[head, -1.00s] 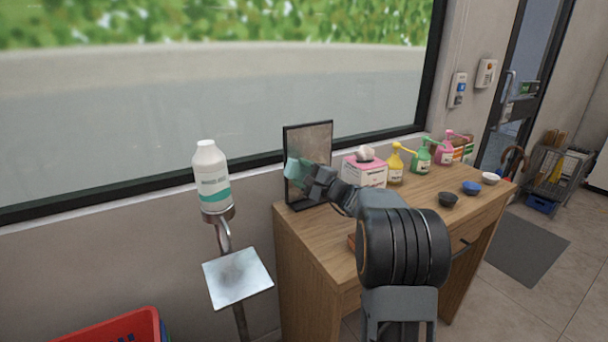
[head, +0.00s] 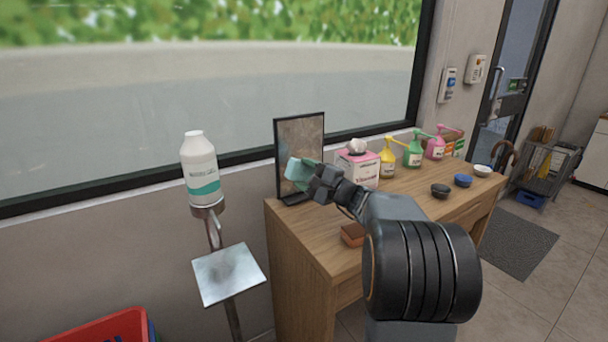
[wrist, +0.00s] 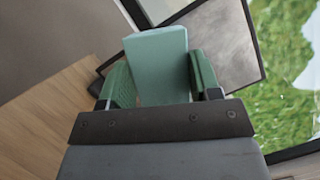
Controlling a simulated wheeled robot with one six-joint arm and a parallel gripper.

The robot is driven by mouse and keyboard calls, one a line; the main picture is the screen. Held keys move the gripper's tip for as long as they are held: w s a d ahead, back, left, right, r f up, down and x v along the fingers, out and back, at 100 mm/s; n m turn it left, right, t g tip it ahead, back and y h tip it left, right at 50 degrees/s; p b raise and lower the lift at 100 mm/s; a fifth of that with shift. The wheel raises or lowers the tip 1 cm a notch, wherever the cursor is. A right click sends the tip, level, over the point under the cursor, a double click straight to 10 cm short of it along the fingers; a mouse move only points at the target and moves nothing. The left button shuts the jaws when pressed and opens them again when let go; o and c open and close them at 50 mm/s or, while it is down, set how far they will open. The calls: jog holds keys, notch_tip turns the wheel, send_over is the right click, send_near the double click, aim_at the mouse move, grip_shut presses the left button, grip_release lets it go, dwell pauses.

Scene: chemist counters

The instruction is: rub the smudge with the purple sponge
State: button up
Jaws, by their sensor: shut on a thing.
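My gripper (head: 308,178) is shut on a teal block (wrist: 158,62), which looks like a sponge and is not purple. The block also shows in the head view (head: 296,170), in front of the lower part of a dark-framed upright panel (head: 301,135). The wrist view shows the block between green finger pads, overlapping the grey panel face (wrist: 215,42); whether it touches is unclear. The panel face looks mottled, with no distinct smudge I can make out. A greyish patch (head: 230,270) shows on the metal plate of the stand. No purple sponge is visible.
The panel stands on a wooden counter (head: 300,235). An orange-brown block (head: 352,235) lies near its front. A tissue box (head: 357,167), pump bottles (head: 388,163) and small bowls (head: 440,190) stand to the right. A white bottle (head: 200,172) tops the stand at left.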

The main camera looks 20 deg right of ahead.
jog(key=shift+s, duration=0.1)
jog(key=shift+s+d+f+b, duration=0.15)
jog(key=shift+s+b, duration=0.65)
jog(key=shift+s, duration=0.55)
